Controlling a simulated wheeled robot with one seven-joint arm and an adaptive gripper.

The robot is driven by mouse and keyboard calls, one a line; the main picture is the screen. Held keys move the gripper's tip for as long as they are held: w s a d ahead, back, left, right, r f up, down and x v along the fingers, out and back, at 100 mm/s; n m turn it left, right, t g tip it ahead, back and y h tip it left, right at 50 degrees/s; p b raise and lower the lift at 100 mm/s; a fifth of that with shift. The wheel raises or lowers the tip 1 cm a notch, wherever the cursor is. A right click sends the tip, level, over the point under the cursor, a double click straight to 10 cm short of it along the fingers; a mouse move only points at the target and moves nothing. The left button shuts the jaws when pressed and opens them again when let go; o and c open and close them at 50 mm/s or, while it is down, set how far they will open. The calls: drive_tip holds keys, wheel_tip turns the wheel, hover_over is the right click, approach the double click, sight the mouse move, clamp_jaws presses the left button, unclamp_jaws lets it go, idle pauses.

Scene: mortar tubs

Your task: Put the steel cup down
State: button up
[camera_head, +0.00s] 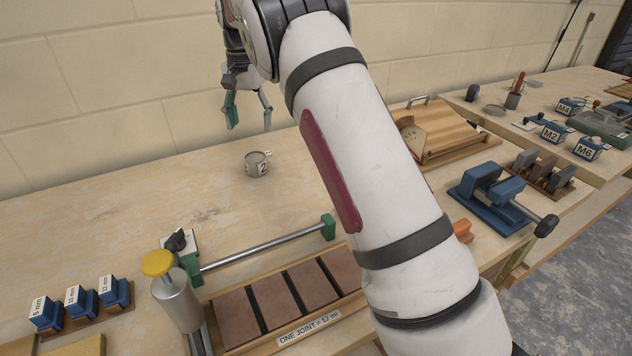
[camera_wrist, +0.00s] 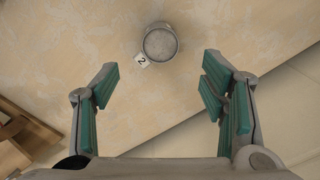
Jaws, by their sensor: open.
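The steel cup (camera_head: 257,164) stands upright on the bench, towards the wall, with a white tag marked 2 on its side. In the wrist view the cup (camera_wrist: 160,43) is seen from above, ahead of the fingers and between their lines. Its inside looks grey; I cannot tell whether it holds anything. My gripper (camera_head: 249,118) is above the bench near the wall, higher than the cup and apart from it. In the wrist view my gripper (camera_wrist: 160,85) has its green-padded fingers wide apart with nothing between them.
A tray of brown tiles (camera_head: 283,302) lies in front, with a steel bar (camera_head: 262,248) behind it. A yellow-topped cylinder (camera_head: 176,298) and blue blocks (camera_head: 78,301) stand at left. A wooden board (camera_head: 445,135) and blue vise (camera_head: 490,195) are right. Bench around the cup is clear.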

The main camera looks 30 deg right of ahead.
drive_tip(key=s+r+n, duration=0.1)
drive_tip(key=s+r, duration=0.3)
drive_tip(key=s, duration=0.4)
drive_tip(key=s+d+r+n+t, duration=0.1)
drive_tip(key=s+r, duration=0.4)
drive_tip(key=s, duration=0.4)
drive_tip(key=s+r+n, duration=0.2)
drive_tip(key=s+r, duration=0.2)
drive_tip(key=s, duration=0.4)
drive_tip(key=s+f+n, duration=0.2)
drive_tip(key=s+f, duration=0.2)
drive_tip(key=s, duration=0.8)
drive_tip(key=s+f+n+t, duration=0.1)
drive_tip(key=s+f, duration=0.4)
drive_tip(key=s, duration=0.7)
drive_tip(key=shift+s+a+n, duration=0.35)
drive_tip(key=shift+n, duration=0.15)
drive_tip(key=shift+r, duration=0.1)
wheel_tip(320, 180, up, 10)
drive_tip(key=t+p, duration=0.2)
drive_tip(key=p, duration=0.6)
drive_tip(key=shift+p, duration=0.3)
